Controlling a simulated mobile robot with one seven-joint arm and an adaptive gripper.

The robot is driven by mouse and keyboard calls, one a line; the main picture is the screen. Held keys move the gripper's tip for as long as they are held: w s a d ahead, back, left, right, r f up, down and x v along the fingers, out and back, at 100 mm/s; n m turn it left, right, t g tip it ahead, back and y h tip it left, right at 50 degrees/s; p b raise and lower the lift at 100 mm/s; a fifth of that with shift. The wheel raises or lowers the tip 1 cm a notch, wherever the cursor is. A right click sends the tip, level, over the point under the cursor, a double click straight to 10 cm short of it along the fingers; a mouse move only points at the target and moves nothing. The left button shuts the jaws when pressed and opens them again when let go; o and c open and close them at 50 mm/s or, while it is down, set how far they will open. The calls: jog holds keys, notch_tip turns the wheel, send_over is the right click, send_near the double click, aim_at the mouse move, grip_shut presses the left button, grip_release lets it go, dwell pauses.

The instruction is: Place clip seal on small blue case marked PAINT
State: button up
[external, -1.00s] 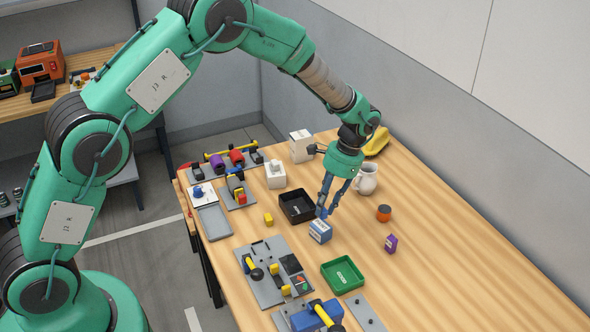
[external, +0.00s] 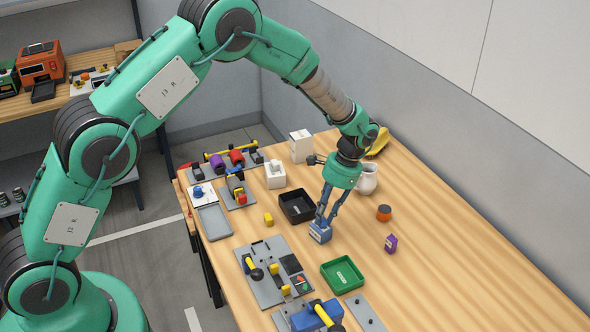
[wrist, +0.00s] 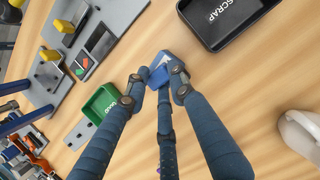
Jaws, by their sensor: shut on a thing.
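The small blue case (external: 320,235) stands on the wooden table, just in front of the black tray. It also shows in the wrist view (wrist: 172,62), partly hidden by my fingers; I cannot read its marking. My gripper (external: 322,220) points down at the top of the case. In the wrist view my gripper (wrist: 157,84) is shut on a small blue piece, which looks like the clip seal (wrist: 158,76). The piece is at the case's top; I cannot tell whether it touches or is seated.
The black SCRAP tray (external: 281,203) is close behind the case. A green tray (external: 326,279) lies nearer the camera. A white jug (external: 368,180), an orange-brown round jar (external: 384,213) and a purple box (external: 391,243) stand to the right. A grey fixture board (external: 262,282) is at front left.

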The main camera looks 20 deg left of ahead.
jog(key=o, duration=0.8)
jog(key=shift+c, duration=0.2)
jog(key=shift+r, duration=0.1)
jog(key=v, duration=1.2)
jog(key=shift+p, duration=0.3)
jog(key=shift+r, duration=0.1)
